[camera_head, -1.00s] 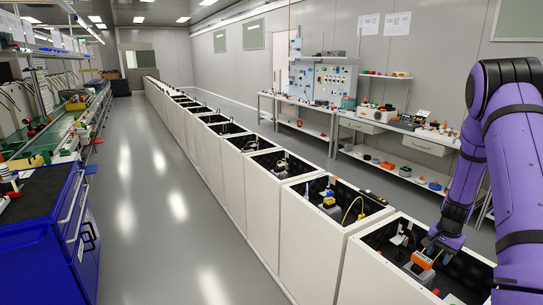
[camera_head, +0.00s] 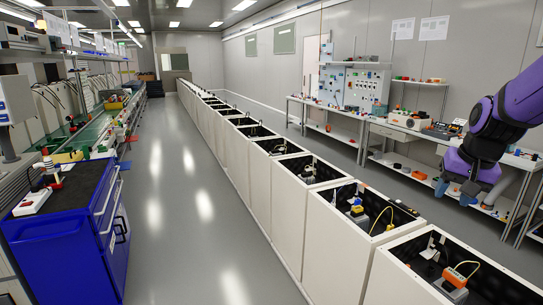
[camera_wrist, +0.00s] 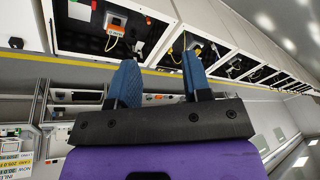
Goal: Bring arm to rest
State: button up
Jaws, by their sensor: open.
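My purple arm (camera_head: 508,120) comes in from the right in the head view. My gripper (camera_head: 456,192) is raised above and to the right of the cabinet row, its blue fingers apart and nothing between them. In the wrist view my gripper (camera_wrist: 160,82) shows two blue fingers spread wide with an empty gap. An orange device (camera_head: 455,277) with a yellow cable sits inside the nearest open cabinet (camera_head: 400,290). In the wrist view the orange device (camera_wrist: 116,24) is beyond the left finger, apart from it.
A long row of white open-topped cabinets (camera_head: 283,205) runs to the back. A blue tool cart (camera_head: 85,225) stands at left by a conveyor bench (camera_head: 95,130). Workbenches (camera_head: 405,133) with parts line the right wall. The grey aisle floor (camera_head: 180,200) is clear.

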jog(key=s+a+r+n+t, duration=0.1)
jog(key=s+a+r, duration=0.3)
jog(key=s, duration=0.6)
jog(key=s+a+r+n+t, duration=0.1)
jog(key=s+a+r+n, duration=0.2)
jog(key=s+a, duration=0.3)
jog(key=s+n, duration=0.1)
jog(key=s, duration=0.3)
jog(key=shift+s+r+n, duration=0.2)
jog(key=shift+r+n, duration=0.1)
jog(key=shift+r, duration=0.05)
